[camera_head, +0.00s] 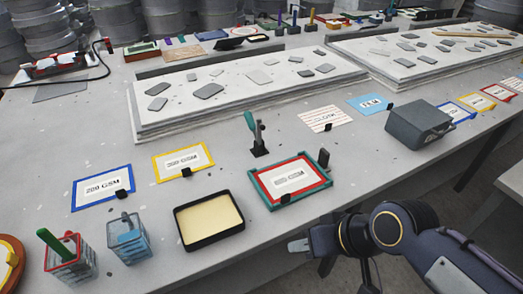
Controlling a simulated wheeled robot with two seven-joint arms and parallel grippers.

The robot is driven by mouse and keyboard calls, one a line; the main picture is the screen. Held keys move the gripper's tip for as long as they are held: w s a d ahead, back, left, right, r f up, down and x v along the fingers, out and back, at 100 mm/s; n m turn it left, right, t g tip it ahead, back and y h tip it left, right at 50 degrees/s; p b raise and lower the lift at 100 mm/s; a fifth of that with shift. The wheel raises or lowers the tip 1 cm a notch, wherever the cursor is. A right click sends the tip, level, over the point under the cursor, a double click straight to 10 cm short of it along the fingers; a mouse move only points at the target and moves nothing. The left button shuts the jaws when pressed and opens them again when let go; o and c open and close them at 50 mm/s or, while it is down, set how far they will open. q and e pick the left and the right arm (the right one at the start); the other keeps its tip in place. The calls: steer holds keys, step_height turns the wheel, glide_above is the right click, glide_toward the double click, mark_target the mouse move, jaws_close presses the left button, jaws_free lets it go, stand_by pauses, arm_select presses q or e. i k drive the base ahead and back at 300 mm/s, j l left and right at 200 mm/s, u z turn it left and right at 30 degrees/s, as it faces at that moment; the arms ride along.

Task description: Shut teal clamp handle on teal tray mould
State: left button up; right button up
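The teal tray mould (258,187) lies on the table at the middle, a teal frame with a red inner border and a white labelled card. The teal clamp handle (249,121) stands raised on a dark toggle clamp (259,147) just behind the tray's back left corner. My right gripper (297,246) is in front of the tray at the table's front edge, pointing left, well apart from the handle. I cannot make out a gap between its fingers. My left gripper is not in view.
A black tray with cream filling (209,219) lies left of the mould. Two tool holders (128,238) stand farther left. A grey box (418,124) stands to the right. Blue (103,187) and yellow (183,161) framed cards lie to the left. A long white board (240,90) lies behind.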

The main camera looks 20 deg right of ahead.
mark_target(250, 121)
steer(key=i+l+u, duration=0.1)
steer(key=l+u, duration=0.25)
steer(key=i+l+u, duration=0.1)
steer(key=l+u, duration=0.65)
